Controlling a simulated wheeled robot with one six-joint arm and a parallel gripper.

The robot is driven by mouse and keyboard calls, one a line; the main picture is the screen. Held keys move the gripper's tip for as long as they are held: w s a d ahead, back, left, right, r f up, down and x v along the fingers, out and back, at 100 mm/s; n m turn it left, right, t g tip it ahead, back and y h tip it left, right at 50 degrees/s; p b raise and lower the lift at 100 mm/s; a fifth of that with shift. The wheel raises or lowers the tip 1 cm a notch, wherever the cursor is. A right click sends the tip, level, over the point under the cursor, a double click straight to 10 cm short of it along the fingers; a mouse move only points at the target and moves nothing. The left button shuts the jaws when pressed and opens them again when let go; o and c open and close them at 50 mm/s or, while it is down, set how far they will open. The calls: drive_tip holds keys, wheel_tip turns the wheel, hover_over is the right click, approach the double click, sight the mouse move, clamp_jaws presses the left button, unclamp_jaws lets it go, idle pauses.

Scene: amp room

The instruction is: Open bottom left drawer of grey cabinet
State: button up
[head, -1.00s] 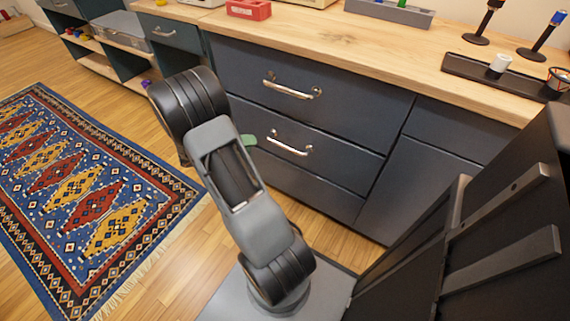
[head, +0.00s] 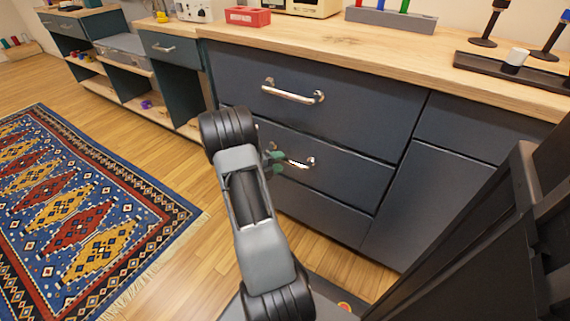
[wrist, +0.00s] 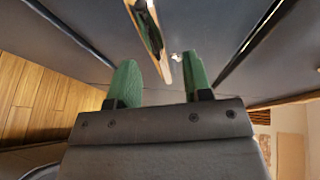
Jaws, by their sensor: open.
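The dark grey cabinet (head: 420,190) stands ahead under a wooden top. Its left column has an upper drawer (head: 340,85) with a silver bar handle (head: 292,93) and a lower drawer (head: 340,170) with a similar handle (head: 296,162). Both are closed. My gripper (head: 274,161) has green fingertips at the left end of the lower handle, partly hidden by my arm. In the wrist view my gripper (wrist: 160,80) is open and empty. A shiny handle (wrist: 150,38) lies just ahead, its near end lined up with the gap between the fingers. Contact is unclear.
A plain panel (head: 320,212) without a visible handle lies below the lower drawer. A patterned rug (head: 85,210) covers the floor at left. A red box (head: 248,16) and a dark tray (head: 510,72) stand on the worktop. Wooden floor is free in front of the cabinet.

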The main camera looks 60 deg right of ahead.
sight(283, 160)
drive_tip(key=shift+b+x, duration=0.5)
drive_tip(key=shift+x, duration=1.25)
clamp_jaws()
